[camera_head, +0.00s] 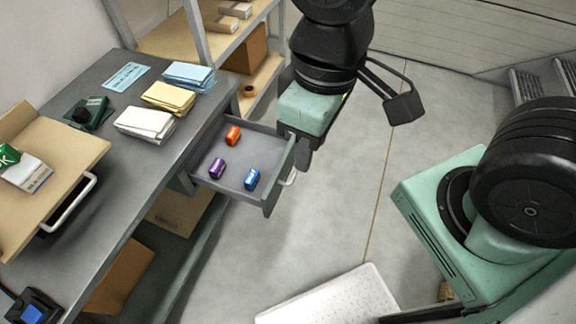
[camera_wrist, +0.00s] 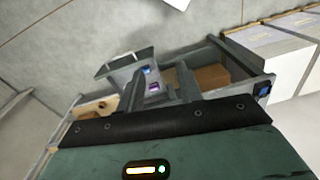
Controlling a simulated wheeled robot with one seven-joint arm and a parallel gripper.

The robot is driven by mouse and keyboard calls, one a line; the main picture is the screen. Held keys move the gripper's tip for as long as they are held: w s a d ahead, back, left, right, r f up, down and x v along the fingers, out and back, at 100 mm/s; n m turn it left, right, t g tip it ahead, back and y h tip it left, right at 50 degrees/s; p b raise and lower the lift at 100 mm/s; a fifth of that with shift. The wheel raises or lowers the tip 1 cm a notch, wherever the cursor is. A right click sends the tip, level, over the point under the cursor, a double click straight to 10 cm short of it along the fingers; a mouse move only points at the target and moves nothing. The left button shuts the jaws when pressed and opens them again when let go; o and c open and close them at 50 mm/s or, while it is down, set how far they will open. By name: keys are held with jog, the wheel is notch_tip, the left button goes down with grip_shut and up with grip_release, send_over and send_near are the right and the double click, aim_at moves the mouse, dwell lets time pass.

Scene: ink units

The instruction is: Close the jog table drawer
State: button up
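The jog table drawer (camera_head: 236,176) is grey and stands pulled out from the table's side, with its front panel (camera_head: 280,178) facing right. A pale handle (camera_head: 290,178) shows on that front. An orange piece (camera_head: 233,135), a purple piece (camera_head: 217,168) and a blue piece (camera_head: 252,179) lie inside. My gripper (camera_head: 303,150) hangs at the drawer's far front corner; I cannot tell whether it touches. In the wrist view my gripper (camera_wrist: 158,78) has two fingers spread apart, with the open drawer (camera_wrist: 122,66) seen beyond them.
The grey jog table (camera_head: 85,200) carries white, yellow and blue paper stacks, a dark green device (camera_head: 88,112) and a tan board (camera_head: 45,165). Shelves (camera_head: 262,80) stand behind it. A white speckled slab (camera_head: 330,300) lies at the front. The floor right of the drawer is clear.

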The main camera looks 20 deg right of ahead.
jog(key=f, duration=0.1)
jog(key=f+m+b, duration=0.1)
jog(key=w+f+g, duration=0.1)
jog(key=shift+d+b, duration=0.35)
grip_shut()
jog(key=w+d+f+m+g+y+b, duration=0.2)
jog(key=w+d+f+m+y+b, duration=0.35)
jog(key=f, duration=0.45)
jog(key=w+d+f+m+g+y+b, duration=0.15)
jog(key=w+f+m+y+b, duration=0.25)
jog(key=f+m+b, duration=0.45)
jog(key=w+d+f+m+t+y+b, duration=0.1)
jog(key=w+d+f+m+t+b, duration=0.35)
jog(key=d+f+m+t, duration=0.5)
jog(key=w+d+f+m+t+y+b, duration=0.2)
jog(key=w+d+f+m+t+b, duration=0.25)
jog(key=d+f+m+t, duration=0.5)
jog(key=w+a+f+g, duration=0.1)
jog(key=w+a, duration=0.8)
jog(key=w, duration=0.1)
jog(key=shift+m+g+b, duration=0.35)
jog(key=shift+m, duration=0.05)
